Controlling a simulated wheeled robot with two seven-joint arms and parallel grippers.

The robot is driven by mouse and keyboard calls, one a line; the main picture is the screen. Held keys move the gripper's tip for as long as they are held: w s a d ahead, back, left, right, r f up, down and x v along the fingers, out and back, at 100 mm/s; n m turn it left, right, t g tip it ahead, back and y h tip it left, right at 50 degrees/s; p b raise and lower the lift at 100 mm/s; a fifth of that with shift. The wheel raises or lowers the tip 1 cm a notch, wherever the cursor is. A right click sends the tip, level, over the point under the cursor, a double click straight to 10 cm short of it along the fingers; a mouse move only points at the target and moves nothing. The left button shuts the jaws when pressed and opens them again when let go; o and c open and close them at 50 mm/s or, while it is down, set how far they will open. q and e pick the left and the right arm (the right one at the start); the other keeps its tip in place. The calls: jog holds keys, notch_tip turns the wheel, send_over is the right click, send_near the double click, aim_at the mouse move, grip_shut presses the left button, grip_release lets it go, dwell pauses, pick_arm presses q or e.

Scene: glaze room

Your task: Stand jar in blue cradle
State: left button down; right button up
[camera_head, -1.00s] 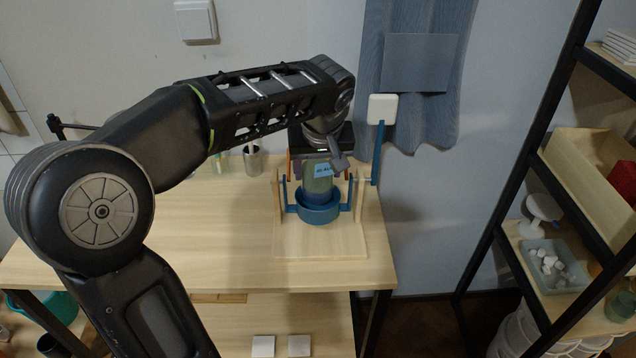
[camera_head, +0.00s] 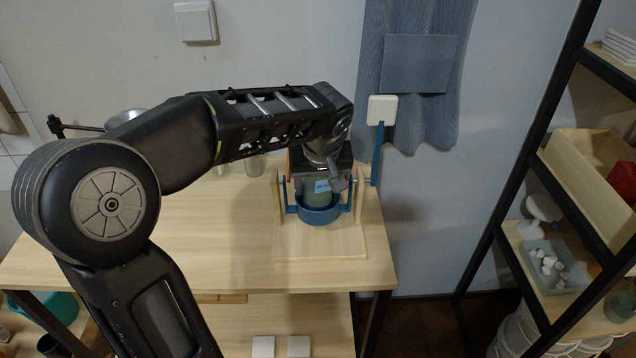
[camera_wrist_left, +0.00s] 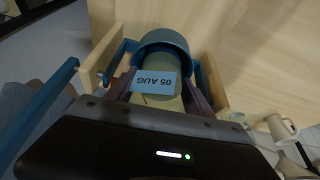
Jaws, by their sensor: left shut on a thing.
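The jar (camera_head: 318,193) is green with a pale blue label, and it stands roughly upright within the blue cradle (camera_head: 320,216). The cradle is a round cup hung between wooden posts on a wooden base. My left gripper (camera_head: 330,180) is above the cup and shut on the jar. In the left wrist view the jar (camera_wrist_left: 160,101) sits between the fingers, its label reading "05 AUG", with its far end inside the cradle's cup (camera_wrist_left: 166,38). Whether the jar touches the cup's floor is hidden. My right gripper is not in view.
A blue lever with a white square end (camera_head: 382,109) rises right of the cradle. The table (camera_head: 200,235) is clear to the left. A black-framed shelf (camera_head: 520,170) stands at the right.

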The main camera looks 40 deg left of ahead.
pick_arm(q)
jog(key=c, duration=0.7)
grip_release()
jog(key=shift+f, duration=0.1)
jog(key=v, duration=1.2)
jog(key=shift+b, duration=0.35)
